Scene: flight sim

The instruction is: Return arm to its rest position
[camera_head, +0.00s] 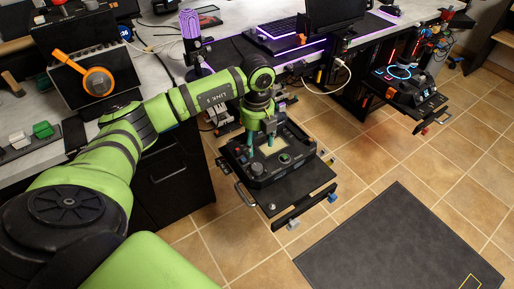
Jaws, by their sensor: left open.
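My left arm, green with dark joints, comes in from the lower left and reaches out to the middle of the camera_head view. My left gripper (260,143) points down at the black control panel (292,168) on a pulled-out shelf below the desk. Its two teal-tipped fingers are apart, with nothing visible between them. The fingertips are over or at the panel's left side; I cannot tell whether they touch it. My right gripper does not show.
A grey desk (200,87) runs along the left and back, with a purple microphone (190,27), orange headphones (98,81) and a keyboard (277,30). A second panel (408,88) stands at the back right. A dark mat (400,240) lies on clear tiled floor.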

